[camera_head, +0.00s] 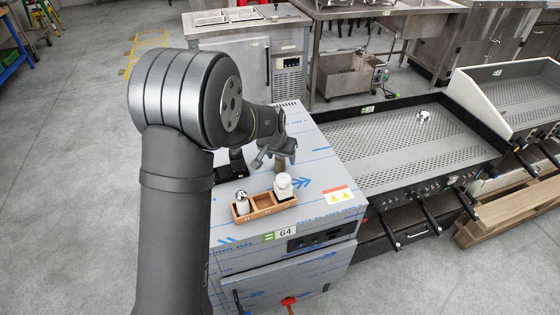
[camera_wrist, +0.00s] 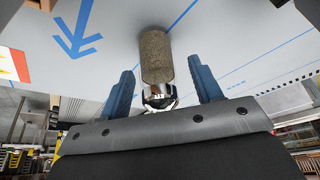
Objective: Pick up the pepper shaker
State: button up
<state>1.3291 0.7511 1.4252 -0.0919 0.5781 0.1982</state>
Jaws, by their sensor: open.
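The pepper shaker (camera_wrist: 156,57) is a clear cylinder full of speckled grey-brown pepper with a shiny metal cap. In the wrist view its cap end lies between the two fingers of my gripper (camera_wrist: 163,80), with a gap on each side. My gripper is open. In the head view my gripper (camera_head: 269,160) is over the top of the film-covered steel cabinet (camera_head: 325,172), beside the pepper shaker (camera_head: 291,156), which is partly hidden by the gripper.
A wooden caddy (camera_head: 263,213) in front holds a metal-capped shaker (camera_head: 242,203) at left and a white bottle (camera_head: 283,187) at right; its middle compartment is empty. A black object (camera_head: 238,163) stands behind, at left. A large griddle (camera_head: 400,145) adjoins at right.

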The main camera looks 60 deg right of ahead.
jog(key=c, duration=1.1)
jog(key=shift+r, duration=0.1)
